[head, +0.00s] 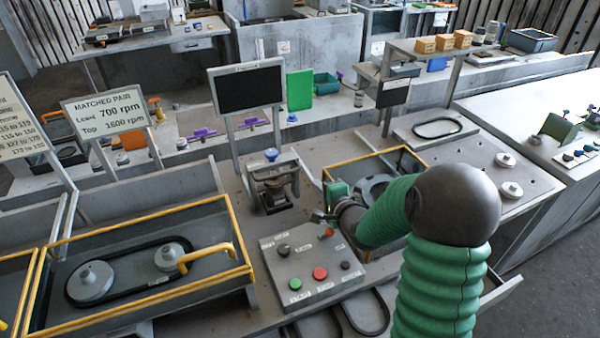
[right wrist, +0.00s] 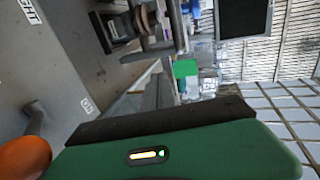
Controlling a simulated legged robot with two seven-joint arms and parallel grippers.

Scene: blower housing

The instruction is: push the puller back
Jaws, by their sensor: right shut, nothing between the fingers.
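I cannot tell for certain which part is the puller. A dark metal device with a blue knob (head: 272,180) stands on the bench, left of my right gripper. A round grey housing (head: 376,187) sits in a yellow-edged bay, partly hidden behind my right arm. My right gripper (head: 322,216) is shut and empty above the back edge of the control panel (head: 285,275), near its orange knob (head: 327,233). Whether it touches anything is too small to tell. The right wrist view shows my green hand and an orange knob (right wrist: 25,157). My left gripper is not in view.
A yellow-railed tray (head: 235,203) with belt pulleys stands at left. A dark screen (head: 245,88) rises behind the metal device. The panel has green and red buttons (head: 320,273). Small boxes (head: 425,45) stand on a shelf behind.

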